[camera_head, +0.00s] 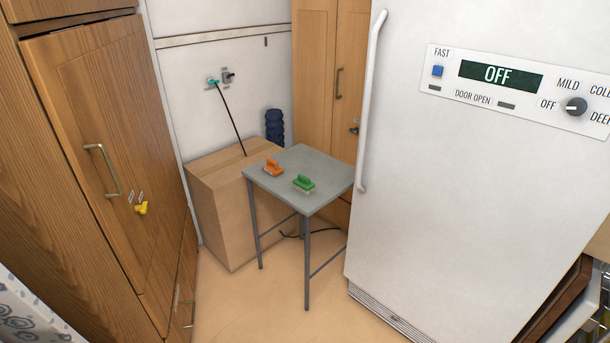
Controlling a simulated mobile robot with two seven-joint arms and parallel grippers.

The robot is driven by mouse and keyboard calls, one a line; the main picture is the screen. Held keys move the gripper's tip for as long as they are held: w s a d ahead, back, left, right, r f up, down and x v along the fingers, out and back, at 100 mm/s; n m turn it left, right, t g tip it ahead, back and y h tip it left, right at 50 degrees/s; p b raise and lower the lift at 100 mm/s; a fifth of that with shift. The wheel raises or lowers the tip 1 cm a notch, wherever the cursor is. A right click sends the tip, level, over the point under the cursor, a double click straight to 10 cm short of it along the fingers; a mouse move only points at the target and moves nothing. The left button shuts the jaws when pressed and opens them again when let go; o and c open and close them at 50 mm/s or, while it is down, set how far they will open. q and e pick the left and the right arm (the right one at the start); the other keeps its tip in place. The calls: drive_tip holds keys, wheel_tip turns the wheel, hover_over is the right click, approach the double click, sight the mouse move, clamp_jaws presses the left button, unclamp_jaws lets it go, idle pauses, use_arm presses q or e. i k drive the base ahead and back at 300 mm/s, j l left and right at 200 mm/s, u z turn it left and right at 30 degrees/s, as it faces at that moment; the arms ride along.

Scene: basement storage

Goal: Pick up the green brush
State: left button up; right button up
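The green brush (304,184) lies on a small grey table (325,174) with thin metal legs, near the middle of the head view. It has a green handle on top and lies near the table's front edge. An orange brush (272,168) lies on the same table, to the left of the green one and apart from it. Neither of my grippers shows in the head view.
A large cardboard box (217,205) stands left of and behind the table. A white freezer (470,200) stands close on the right. Wooden cabinets (100,170) line the left. The floor (260,300) in front of the table is clear.

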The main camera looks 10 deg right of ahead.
sight(302, 183)
drive_tip(key=i+l, duration=0.1)
drive_tip(key=i, duration=2.3)
